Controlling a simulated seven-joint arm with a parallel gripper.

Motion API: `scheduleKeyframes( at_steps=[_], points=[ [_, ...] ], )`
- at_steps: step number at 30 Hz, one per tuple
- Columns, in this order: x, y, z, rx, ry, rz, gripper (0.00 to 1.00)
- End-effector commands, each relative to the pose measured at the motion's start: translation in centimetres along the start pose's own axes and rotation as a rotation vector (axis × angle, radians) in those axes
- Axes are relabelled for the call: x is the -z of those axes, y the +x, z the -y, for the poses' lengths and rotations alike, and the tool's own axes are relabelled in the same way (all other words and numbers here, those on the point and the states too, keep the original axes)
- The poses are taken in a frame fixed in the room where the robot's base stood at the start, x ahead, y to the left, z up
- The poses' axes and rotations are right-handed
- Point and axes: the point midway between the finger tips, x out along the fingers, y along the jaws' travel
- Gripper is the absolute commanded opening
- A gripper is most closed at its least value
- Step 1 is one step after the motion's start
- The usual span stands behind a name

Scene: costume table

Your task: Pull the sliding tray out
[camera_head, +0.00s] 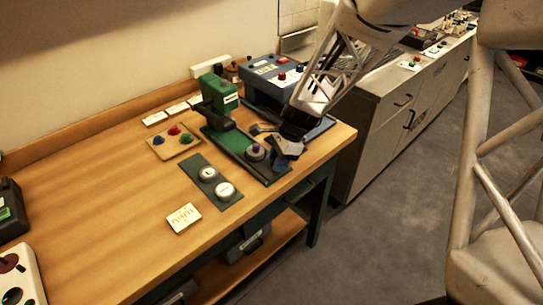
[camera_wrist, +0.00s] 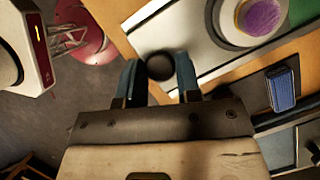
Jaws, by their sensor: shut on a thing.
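A green press-like device (camera_head: 218,97) stands on a dark green base on the wooden table. At the near end of its base is a sliding tray (camera_wrist: 195,50), a pale metal plate in the wrist view. A black ball knob (camera_wrist: 160,67) is at the tray's near edge. My gripper (camera_head: 289,149) is at that end, over the table's front edge. In the wrist view its blue fingers (camera_wrist: 158,80) are shut on the knob, one on each side.
A tan board with coloured knobs (camera_head: 173,140) is behind. A blue-grey box (camera_head: 272,75) stands at the back right. Open floor (camera_head: 390,210) lies before the table.

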Motion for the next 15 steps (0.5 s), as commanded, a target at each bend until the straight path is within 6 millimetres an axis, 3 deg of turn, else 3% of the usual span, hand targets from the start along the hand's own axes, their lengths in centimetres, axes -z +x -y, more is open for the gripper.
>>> scheduleKeyframes(
  at_steps=[9,10,15],
  points=[
    [0.14,0.05,-0.47,-0.006,0.001,0.001,0.0],
    [0.14,0.07,-0.5,-0.007,0.001,0.001,0.34],
    [0.12,0.08,-0.45,-0.006,0.001,0.001,0.57]
  ],
)
